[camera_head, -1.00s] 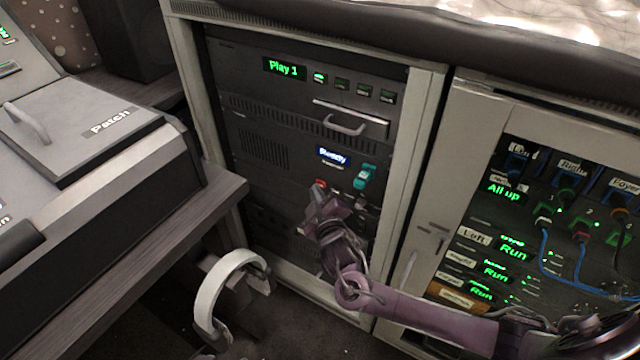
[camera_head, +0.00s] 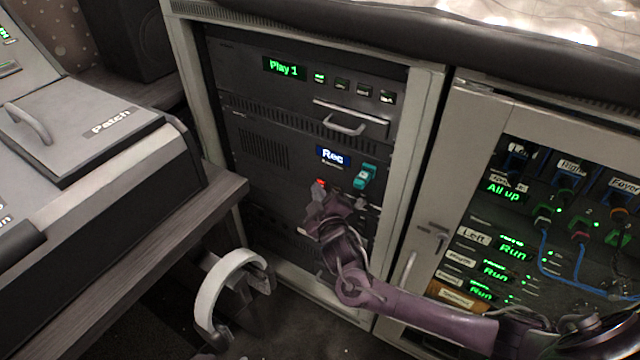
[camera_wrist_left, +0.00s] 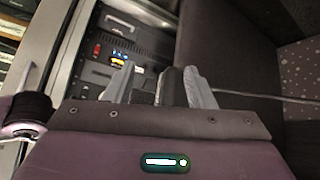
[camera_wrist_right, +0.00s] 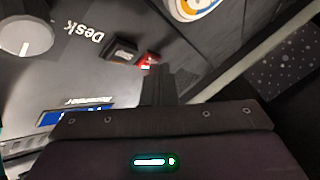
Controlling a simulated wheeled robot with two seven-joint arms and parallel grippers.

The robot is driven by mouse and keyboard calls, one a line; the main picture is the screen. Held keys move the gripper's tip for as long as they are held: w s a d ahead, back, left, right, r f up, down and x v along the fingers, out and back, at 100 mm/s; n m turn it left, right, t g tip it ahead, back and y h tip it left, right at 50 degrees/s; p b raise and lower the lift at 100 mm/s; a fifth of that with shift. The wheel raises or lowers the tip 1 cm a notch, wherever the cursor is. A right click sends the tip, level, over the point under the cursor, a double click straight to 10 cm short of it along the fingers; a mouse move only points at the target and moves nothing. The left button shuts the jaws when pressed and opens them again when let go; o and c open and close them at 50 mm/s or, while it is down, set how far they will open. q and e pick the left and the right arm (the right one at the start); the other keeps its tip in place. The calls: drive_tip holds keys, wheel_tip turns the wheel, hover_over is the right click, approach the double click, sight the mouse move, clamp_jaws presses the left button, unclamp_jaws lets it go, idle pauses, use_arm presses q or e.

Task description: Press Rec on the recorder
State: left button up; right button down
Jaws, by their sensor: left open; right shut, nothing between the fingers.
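The recorder (camera_head: 262,155) is a dark unit in the rack, and its blue display (camera_head: 332,157) reads "Rec". A red button (camera_head: 320,184) sits below the display, at the fingertips of my right gripper (camera_head: 318,194). In the right wrist view the shut, empty fingers (camera_wrist_right: 156,80) reach the red button (camera_wrist_right: 149,60), apparently touching it; a black button (camera_wrist_right: 123,50) is beside it. The fingers partly cover the recorder's lower controls in the head view.
A teal part (camera_head: 365,176) sits right of the display. A drawer handle (camera_head: 344,127) juts out above. A grey desk console (camera_head: 85,125) stands left, with a white curved band (camera_head: 225,285) below. A cabinet with blue cables (camera_head: 545,245) is on the right.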

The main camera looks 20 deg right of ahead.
drive_tip(key=shift+s+a+p, duration=0.4)
drive_tip(key=shift+s+a, duration=0.05)
drive_tip(key=shift+a, duration=0.1)
drive_tip(key=s+a+p, duration=0.1)
drive_tip(key=a, duration=0.1)
drive_tip(key=s+a+p, duration=0.1)
drive_tip(key=s+a, duration=0.1)
idle(0.5)
idle(0.6)
